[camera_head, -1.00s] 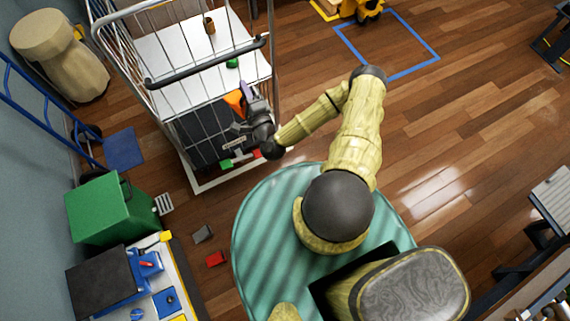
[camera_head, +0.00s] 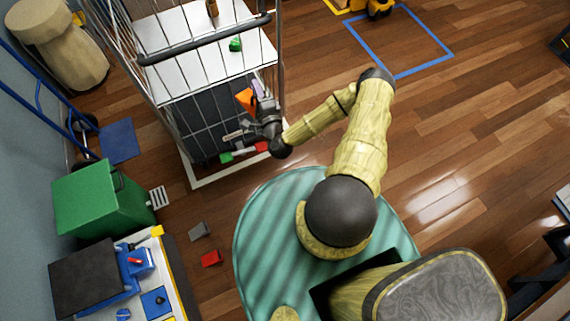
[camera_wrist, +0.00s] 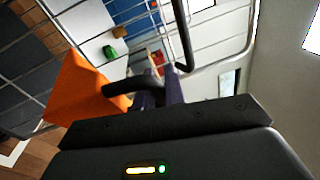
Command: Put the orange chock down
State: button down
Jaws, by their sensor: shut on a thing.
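The orange chock (camera_head: 246,99) is a wedge with a dark handle. It is held at the cage trolley, above the dark lower deck (camera_head: 205,115) and by the front edge of the white shelf. In the wrist view the orange chock (camera_wrist: 82,92) fills the left middle, and its dark handle runs between the fingers. My gripper (camera_head: 256,98) is shut on it; the fingers also show in the wrist view (camera_wrist: 160,88). The chock's underside is hidden, and I cannot tell whether it touches anything.
The white shelf (camera_head: 180,70) carries a green object (camera_head: 235,44) and a brown bottle-like thing. Cage wires and a dark handlebar (camera_head: 205,40) stand close to my arm. Green and red blocks lie at the lower deck's front. A grey block (camera_head: 198,230) and red block (camera_head: 211,258) are on the floor.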

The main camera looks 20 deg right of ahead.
jog(key=w+d+f+h+b, duration=0.1)
jog(key=d+f+b, duration=0.4)
jog(key=f+b, duration=1.6)
jog(key=w+d+f+m+h+b, duration=0.1)
jog(key=w+d+f+b, duration=0.2)
jog(key=f+b, duration=1.9)
jog(key=w+d+f+m+h+b, duration=0.1)
jog(key=d+f+b, duration=0.6)
jog(key=f+b, duration=1.5)
notch_tip(320, 180, down, 4)
jog(key=shift+w+d+r+h, duration=0.2)
jog(key=shift+w+d+h, duration=0.15)
jog(key=shift+w+h, duration=0.45)
jog(key=shift+w, duration=0.15)
notch_tip(320, 180, down, 6)
jog(key=b, duration=0.4)
jog(key=shift+f+b, duration=0.2)
jog(key=shift+b, duration=0.1)
notch_tip(320, 180, down, 4)
jog(key=b, duration=0.3)
jog(key=shift+r, duration=0.2)
